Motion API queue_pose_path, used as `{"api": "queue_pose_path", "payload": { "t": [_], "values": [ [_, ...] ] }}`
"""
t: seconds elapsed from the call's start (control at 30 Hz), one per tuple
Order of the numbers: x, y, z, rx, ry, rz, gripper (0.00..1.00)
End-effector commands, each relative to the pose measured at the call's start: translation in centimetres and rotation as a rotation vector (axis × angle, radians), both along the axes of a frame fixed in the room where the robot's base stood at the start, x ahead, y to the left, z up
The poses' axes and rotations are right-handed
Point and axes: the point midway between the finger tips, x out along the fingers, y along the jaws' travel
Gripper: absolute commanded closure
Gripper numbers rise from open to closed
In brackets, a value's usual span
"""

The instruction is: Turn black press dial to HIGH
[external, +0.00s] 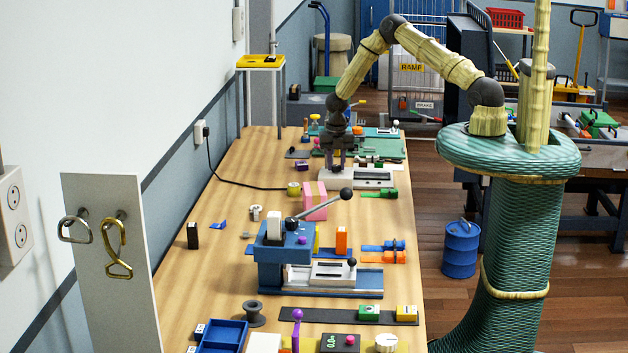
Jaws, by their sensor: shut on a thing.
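My gripper (336,163) points straight down over the left end of a pale grey unit (372,185) at the far part of the bench. Its fingers are shut on a small part there, which looks to be the black press dial. The dial is hidden by the fingers and too small to make out. Its marks, HIGH included, and its setting cannot be read in this view.
The wooden bench (215,285) is crowded. A blue press (285,250) with a black-ball lever (346,194) stands nearer the camera. A pink block (316,200) and a yellow roll (293,189) sit close to the pale unit. A black cord (240,178) crosses to the wall.

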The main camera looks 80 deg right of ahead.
Motion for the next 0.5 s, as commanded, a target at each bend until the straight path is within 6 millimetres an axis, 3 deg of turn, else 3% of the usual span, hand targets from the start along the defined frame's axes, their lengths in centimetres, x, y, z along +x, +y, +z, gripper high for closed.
{"api": "queue_pose_path", "payload": {
  "t": [0.5],
  "values": [
    [0.27,-0.04,0.26,-0.003,-0.007,0.188,0.94]
  ]
}}
